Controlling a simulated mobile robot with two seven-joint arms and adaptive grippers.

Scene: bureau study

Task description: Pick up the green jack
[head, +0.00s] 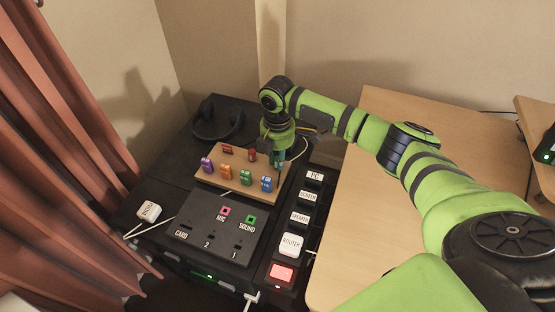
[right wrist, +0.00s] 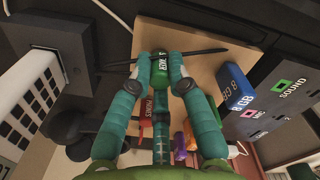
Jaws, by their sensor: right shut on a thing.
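The green jack (right wrist: 160,72) is a small green cylinder with white lettering on its side. In the right wrist view it sits between the two fingertips of my right gripper (right wrist: 157,75), which is shut on it. In the head view my right gripper (head: 280,158) points down at the back right edge of the wooden board (head: 207,178), and its fingers hide the jack. I cannot tell whether the jack is clear of the board. My left gripper is not in view.
Purple (head: 207,164), orange (head: 225,171), green (head: 245,177) and blue (head: 266,183) sticks stand on the board, with red pieces (head: 227,150) behind. A black panel (head: 215,228) with MIC and SOUND sockets lies in front. Labelled switches (head: 291,244) line the right; headphones (head: 217,120) lie behind.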

